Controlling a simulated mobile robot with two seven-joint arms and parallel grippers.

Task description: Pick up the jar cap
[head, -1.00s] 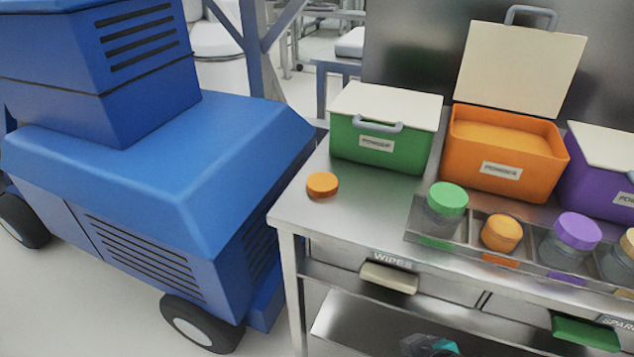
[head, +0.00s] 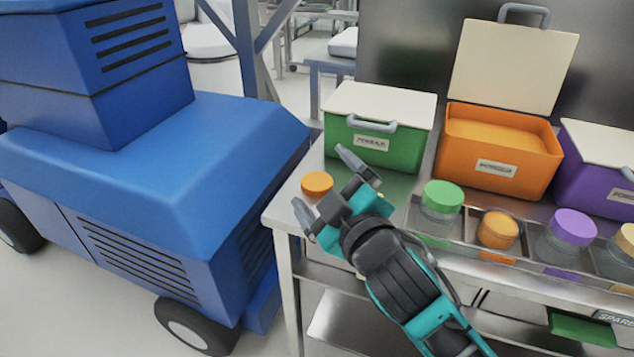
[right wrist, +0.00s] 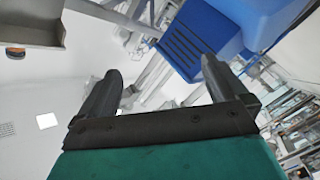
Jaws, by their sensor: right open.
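The jar cap (head: 317,184) is a small orange disc lying on the left end of the metal table, in front of the green box. In the head view my right gripper (head: 323,184) is open, its fingers spread on either side of the cap in the picture. It looks raised above the table, and nothing is between its fingers. The right wrist view shows the two open fingers (right wrist: 157,85), and a small orange thing, seemingly the cap (right wrist: 15,52), at the upper left. My left gripper is not in view.
Behind the cap stands a closed green box (head: 370,155), then an open orange box (head: 490,175) and a purple box (head: 597,180). A rack holds jars with a green lid (head: 443,195), orange top (head: 498,229) and purple lid (head: 573,226). A blue vehicle (head: 150,180) stands left.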

